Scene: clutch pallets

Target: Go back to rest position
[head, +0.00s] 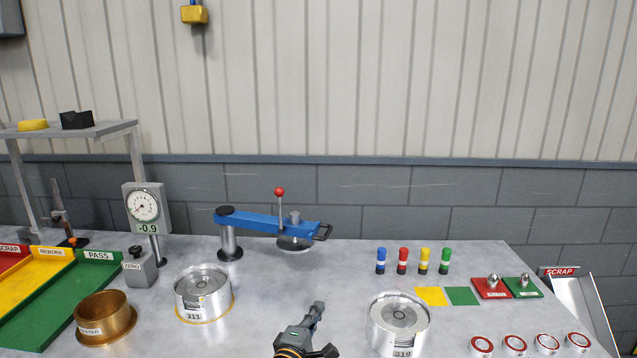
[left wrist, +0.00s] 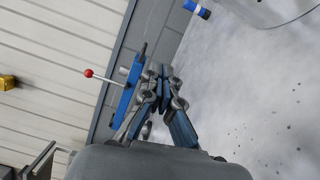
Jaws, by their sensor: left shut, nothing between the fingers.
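My left gripper (head: 318,308) is at the bottom middle of the head view, above the front of the table. Its fingers are together and hold nothing; they also show in the left wrist view (left wrist: 162,75). It is apart from the silver clutch marked 311 (head: 203,290) on its left and the silver clutch marked 319 (head: 398,322) on its right. My right gripper is in neither view.
A blue lever press (head: 265,222) with a red knob stands behind the gripper. A dial gauge (head: 146,208), a brass ring (head: 104,316) and sloped colored trays (head: 60,290) are at left. Several colored markers (head: 403,262), red-rimmed discs (head: 515,344) and a scrap chute (head: 585,300) are at right.

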